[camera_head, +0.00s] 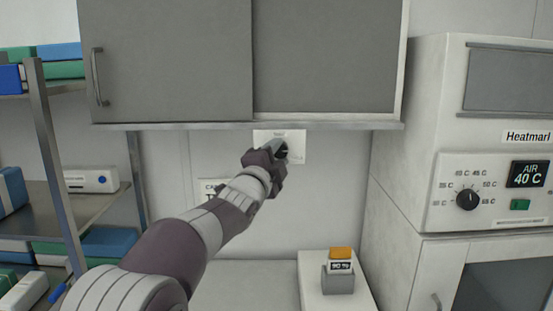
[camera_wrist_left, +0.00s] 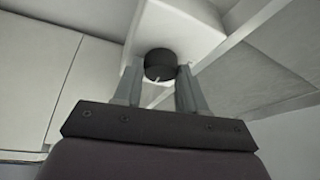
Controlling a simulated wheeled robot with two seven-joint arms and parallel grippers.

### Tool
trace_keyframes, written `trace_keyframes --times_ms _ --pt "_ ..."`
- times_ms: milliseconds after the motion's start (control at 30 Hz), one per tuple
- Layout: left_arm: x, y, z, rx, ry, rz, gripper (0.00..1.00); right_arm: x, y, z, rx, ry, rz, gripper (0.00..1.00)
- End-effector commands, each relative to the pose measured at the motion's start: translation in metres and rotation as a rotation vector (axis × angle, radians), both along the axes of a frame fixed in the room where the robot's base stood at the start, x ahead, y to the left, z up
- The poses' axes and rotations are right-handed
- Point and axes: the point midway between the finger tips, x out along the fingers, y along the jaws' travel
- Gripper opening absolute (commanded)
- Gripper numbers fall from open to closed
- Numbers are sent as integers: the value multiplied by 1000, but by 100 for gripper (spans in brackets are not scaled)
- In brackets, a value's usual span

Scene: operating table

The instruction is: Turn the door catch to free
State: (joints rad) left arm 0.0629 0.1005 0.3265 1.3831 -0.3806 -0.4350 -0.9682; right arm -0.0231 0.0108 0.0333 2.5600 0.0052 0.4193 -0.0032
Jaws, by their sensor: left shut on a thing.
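The door catch is a black round knob with a white pointer mark (camera_wrist_left: 160,64) on a white plate (camera_wrist_left: 185,32) in the left wrist view. In the head view the white plate (camera_head: 294,141) is on the wall just under the wall cabinet. My left gripper (camera_head: 280,151) reaches up to it and covers most of the knob. In the left wrist view the fingers (camera_wrist_left: 160,84) stand on either side of the knob, shut on it. The small print on the plate is too blurred to read. My right gripper is in neither view.
The grey sliding-door cabinet (camera_head: 168,60) overhangs the plate. A shelf rack (camera_head: 50,150) with boxes stands at left. A warming cabinet (camera_head: 465,130) with a dial stands at right. A small grey box with an orange top (camera_head: 339,279) sits on the counter below.

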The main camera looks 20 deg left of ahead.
Motion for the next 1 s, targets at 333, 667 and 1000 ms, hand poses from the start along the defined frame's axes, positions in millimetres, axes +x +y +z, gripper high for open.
trace_keyframes --times_ms 333,667,1000 --pt "0 0 2 84 21 0 10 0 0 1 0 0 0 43" --pt "0 0 2 91 23 -1 10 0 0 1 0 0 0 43" --pt "0 0 1 89 24 -1 66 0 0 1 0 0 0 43"
